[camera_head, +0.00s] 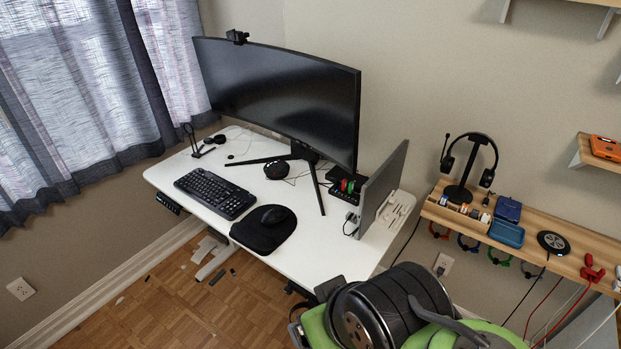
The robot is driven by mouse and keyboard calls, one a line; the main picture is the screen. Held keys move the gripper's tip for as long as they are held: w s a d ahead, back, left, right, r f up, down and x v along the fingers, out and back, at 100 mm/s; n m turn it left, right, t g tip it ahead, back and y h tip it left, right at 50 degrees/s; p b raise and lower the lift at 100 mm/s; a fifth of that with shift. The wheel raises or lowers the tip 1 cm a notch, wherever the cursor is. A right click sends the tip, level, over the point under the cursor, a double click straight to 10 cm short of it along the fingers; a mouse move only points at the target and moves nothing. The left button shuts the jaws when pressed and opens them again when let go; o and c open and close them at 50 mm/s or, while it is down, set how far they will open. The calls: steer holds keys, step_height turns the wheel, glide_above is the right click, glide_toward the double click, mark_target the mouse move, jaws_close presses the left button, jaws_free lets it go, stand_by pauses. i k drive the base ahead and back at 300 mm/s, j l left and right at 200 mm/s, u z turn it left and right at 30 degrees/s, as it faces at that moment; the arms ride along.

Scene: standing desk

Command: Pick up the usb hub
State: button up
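I cannot tell for certain which thing is the usb hub. A small black object with red and green parts (347,185) sits on the white desk (318,250), under the right end of the monitor and partly behind an upright grey panel. A white slotted object (396,211) lies at the desk's right edge behind that panel. My gripper's fingertips do not show, and nothing visible is held.
A curved monitor (280,93), keyboard (216,192), mouse (272,215) on a black pad and the upright grey panel (381,190) stand on the desk. A wooden shelf (576,262) at right holds a headset (467,165) and small boxes. The desk's front right is clear.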

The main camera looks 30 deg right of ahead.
mark_target(356, 197)
steer(key=l+u, duration=0.35)
steer(key=l, duration=0.25)
steer(key=l+u, duration=0.4)
steer(key=l, duration=0.2)
steer(key=k+l+u, duration=0.15)
steer(key=l+u, duration=0.2)
steer(key=l, duration=0.25)
